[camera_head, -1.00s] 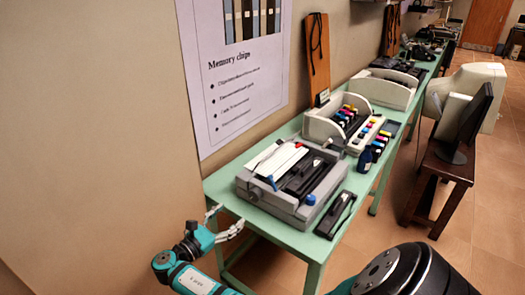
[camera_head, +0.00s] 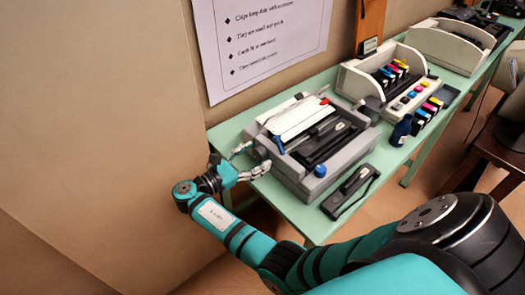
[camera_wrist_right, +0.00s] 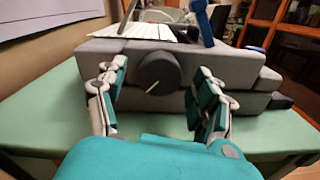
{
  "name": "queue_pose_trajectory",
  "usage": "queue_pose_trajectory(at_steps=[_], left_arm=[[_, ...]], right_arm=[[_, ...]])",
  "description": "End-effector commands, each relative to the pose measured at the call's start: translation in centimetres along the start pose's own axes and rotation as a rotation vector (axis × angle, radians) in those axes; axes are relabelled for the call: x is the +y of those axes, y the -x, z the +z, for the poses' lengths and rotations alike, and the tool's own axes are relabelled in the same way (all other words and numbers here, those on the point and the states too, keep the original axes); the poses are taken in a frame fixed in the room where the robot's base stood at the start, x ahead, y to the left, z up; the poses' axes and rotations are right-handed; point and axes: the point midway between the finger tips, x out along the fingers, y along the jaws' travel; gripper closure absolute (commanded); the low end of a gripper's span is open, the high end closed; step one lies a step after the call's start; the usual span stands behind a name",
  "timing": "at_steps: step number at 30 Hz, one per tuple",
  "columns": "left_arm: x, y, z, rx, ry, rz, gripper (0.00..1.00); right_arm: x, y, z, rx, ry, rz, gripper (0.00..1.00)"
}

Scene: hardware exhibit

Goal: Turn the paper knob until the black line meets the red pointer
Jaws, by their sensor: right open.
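A grey dot-matrix printer (camera_head: 300,183) sits on the green table with white paper (camera_head: 293,120) in it. Its dark round paper knob (camera_wrist_right: 158,73) is on the side facing my right wrist camera. A short pale line on the knob points down and left in that view. My right gripper (camera_head: 250,160) is open at the printer's left side, its fingers (camera_wrist_right: 162,72) on either side of the knob, with no clear contact visible. A small red part (camera_head: 324,101) is at the paper's far end; I cannot tell whether it is the pointer. My left gripper is not in view.
The green table (camera_head: 280,210) has a clear strip before the printer. A white printer with coloured cartridges (camera_head: 365,82) stands behind. A wall with a poster (camera_head: 262,45) borders the table.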

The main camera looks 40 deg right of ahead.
Motion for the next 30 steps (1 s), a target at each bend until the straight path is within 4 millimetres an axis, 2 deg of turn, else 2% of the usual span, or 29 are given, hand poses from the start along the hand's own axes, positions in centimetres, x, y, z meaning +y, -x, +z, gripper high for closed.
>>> queue_pose_trajectory(at_steps=[8, 9, 21, 30], left_arm=[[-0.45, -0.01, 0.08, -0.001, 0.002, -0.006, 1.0], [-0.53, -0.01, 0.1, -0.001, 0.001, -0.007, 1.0], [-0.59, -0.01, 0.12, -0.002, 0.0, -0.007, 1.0], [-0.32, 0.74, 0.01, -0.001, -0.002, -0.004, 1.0]], right_arm=[[-0.01, 0.09, 0.01, 0.0, 0.0, 0.0, 0.32], [-0.01, 0.09, 0.01, 0.0, 0.0, 0.0, 0.35], [-0.01, 0.05, 0.0, 0.0, 0.0, 0.0, 0.87], [0.06, 0.03, 0.23, -0.001, 0.036, 0.0, 0.88]])
